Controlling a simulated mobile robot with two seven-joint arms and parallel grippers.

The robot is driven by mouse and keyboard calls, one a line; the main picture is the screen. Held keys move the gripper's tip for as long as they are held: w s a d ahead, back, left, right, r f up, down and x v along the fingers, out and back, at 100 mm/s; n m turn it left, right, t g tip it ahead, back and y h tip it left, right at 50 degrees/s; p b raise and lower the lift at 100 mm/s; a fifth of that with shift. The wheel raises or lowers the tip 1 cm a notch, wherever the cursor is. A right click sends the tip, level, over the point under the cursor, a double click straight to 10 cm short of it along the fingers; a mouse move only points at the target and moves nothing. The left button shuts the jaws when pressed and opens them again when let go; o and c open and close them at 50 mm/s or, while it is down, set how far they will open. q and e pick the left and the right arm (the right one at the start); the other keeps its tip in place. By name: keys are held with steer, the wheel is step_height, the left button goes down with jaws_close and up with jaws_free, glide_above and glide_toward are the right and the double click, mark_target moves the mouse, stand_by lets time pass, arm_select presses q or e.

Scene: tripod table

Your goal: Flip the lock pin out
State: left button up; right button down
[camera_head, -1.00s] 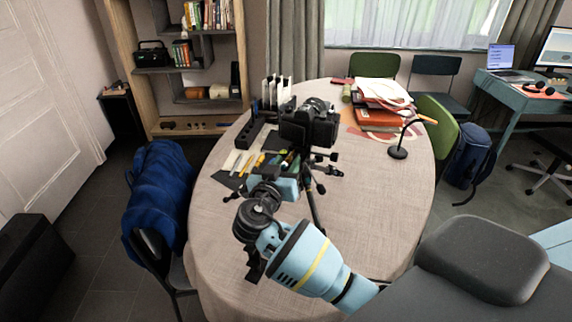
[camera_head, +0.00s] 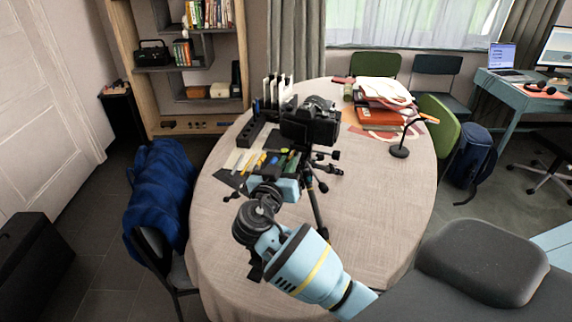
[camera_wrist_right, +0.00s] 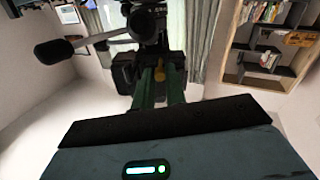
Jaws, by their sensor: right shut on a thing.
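A black camera (camera_head: 311,121) sits on a dark tripod (camera_head: 316,212) that stands on the table. My right gripper (camera_head: 294,162) reaches the tripod head just below the camera; its fingertips are largely hidden in the head view. In the right wrist view, my right gripper (camera_wrist_right: 161,88) has its two dark green fingers close together at the tripod head. A small yellow-orange part, seemingly the lock pin (camera_wrist_right: 160,73), shows between them, and the gripper is shut on it. A black tripod handle (camera_wrist_right: 56,51) sticks out to the left. My left gripper is not in view.
The oval table (camera_head: 385,220) has free room at its right and front. A stack of books and papers (camera_head: 382,112) and a small lamp (camera_head: 400,151) stand at the right. A chair with a blue jacket (camera_head: 160,200) is at the left.

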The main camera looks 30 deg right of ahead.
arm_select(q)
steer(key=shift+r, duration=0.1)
arm_select(e)
steer(key=c, duration=1.4)
jaws_free()
steer(key=shift+s, duration=0.1)
steer(key=shift+c, duration=0.2)
